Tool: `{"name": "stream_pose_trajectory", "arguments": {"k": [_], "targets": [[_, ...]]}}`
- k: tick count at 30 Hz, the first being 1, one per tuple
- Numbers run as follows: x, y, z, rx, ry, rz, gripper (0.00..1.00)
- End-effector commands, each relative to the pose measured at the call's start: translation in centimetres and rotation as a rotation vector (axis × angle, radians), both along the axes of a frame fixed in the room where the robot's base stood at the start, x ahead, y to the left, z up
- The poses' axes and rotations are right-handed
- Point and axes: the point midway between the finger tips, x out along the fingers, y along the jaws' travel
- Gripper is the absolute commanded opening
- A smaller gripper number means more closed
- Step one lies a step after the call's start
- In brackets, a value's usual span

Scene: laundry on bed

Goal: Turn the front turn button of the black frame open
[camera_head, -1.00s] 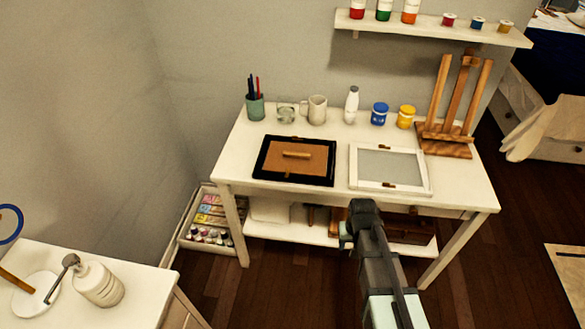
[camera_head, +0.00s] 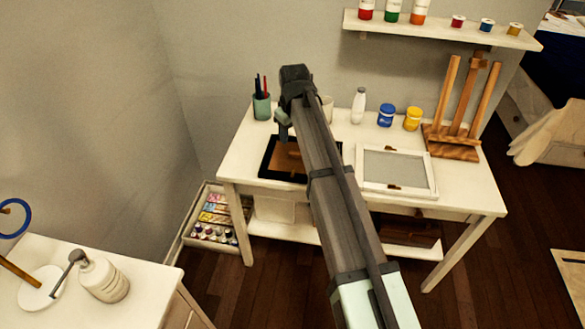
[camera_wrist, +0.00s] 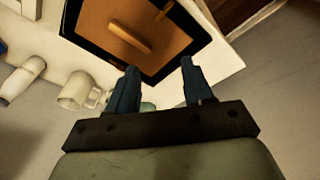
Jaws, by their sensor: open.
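The black frame (camera_head: 266,160) lies on the white table with its brown back panel up, partly covered by my arm in the head view. In the wrist view the black frame (camera_wrist: 203,32) fills the top, with a wooden block (camera_wrist: 128,38) on its brown panel. A small wooden piece (camera_wrist: 162,12) near the top edge looks like the front turn button; the head view hides it. My gripper (camera_head: 284,130) is above the black frame, pointing down. In the wrist view my gripper (camera_wrist: 159,66) is open, its two fingers apart with nothing between them.
A white frame (camera_head: 432,178) lies right of the black one. A pen cup (camera_head: 262,107), a mug (camera_wrist: 75,92), a bottle (camera_head: 358,106), paint jars (camera_head: 385,116) and an easel (camera_head: 455,142) stand along the back. A shelf (camera_head: 440,29) hangs above.

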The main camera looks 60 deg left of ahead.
Motion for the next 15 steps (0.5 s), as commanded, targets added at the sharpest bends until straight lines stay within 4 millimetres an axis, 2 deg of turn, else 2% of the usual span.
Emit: {"name": "stream_pose_trajectory", "arguments": {"k": [1, 3, 10, 15], "targets": [[0.3, 0.7, 0.0, -0.027, 0.001, 0.054, 0.51], [0.4, 0.8, 0.0, -0.065, 0.001, 0.145, 0.51], [-0.4, -0.9, -0.2, -0.174, 0.015, 0.473, 0.51], [-0.6, -1.6, -0.2, -0.203, 0.019, 0.637, 0.51]]}}
